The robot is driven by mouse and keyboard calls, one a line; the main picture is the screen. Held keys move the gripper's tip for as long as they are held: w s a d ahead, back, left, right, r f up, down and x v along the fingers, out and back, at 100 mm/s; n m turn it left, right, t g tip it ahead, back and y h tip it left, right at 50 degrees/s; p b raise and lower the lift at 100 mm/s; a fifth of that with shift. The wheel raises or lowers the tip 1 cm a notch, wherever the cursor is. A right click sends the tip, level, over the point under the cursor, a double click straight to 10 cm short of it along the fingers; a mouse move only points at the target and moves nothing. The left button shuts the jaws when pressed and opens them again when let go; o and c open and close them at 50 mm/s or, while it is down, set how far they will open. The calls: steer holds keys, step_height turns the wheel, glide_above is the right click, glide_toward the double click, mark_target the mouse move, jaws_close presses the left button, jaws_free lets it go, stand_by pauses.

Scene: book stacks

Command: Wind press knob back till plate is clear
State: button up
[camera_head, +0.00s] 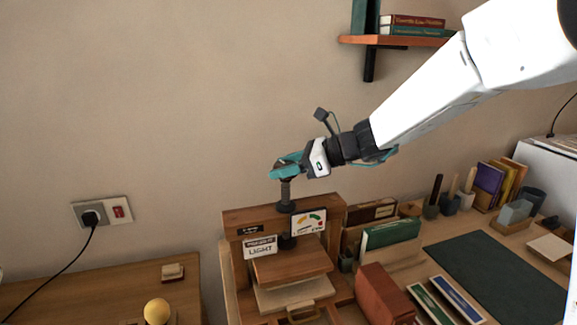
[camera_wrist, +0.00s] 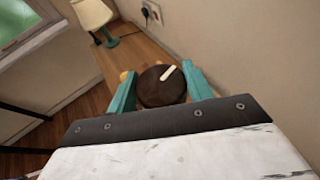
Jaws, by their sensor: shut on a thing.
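The wooden press (camera_head: 283,215) stands on the bench in the head view, with a dark threaded screw (camera_head: 286,194) rising from its top beam. The round dark knob (camera_wrist: 160,90) with a pale pointer mark sits between the two teal fingers of my gripper (camera_wrist: 162,92) in the wrist view. My gripper (camera_head: 286,168) is shut on the knob from the right, at the top of the screw; its fingers hide most of the knob in the head view. The wooden plate (camera_head: 291,265) lies below the beam. A coloured dial (camera_head: 309,221) and a "LIGHT" label (camera_head: 260,246) are on the front.
A green book (camera_head: 391,233) and a red-brown box (camera_head: 384,292) stand right of the press. A dark green mat (camera_head: 497,277) covers the right bench. A wall shelf (camera_head: 398,40) with books hangs above. A yellow ball (camera_head: 157,311) is at lower left.

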steer(key=n+g, duration=0.2)
steer(key=g, duration=0.1)
steer(key=n+g, duration=0.3)
steer(key=shift+w+d+f+n, duration=0.15)
steer(key=shift+n, duration=0.15)
steer(key=shift+g, duration=0.5)
steer(key=o, duration=1)
steer(key=shift+f, duration=0.1)
steer(key=shift+c, duration=0.2)
steer(key=shift+d+r, duration=0.1)
steer(key=shift+r, duration=0.1)
steer(key=v, duration=0.7)
steer(key=shift+w+d+r, duration=0.1)
steer(key=shift+r, duration=0.05)
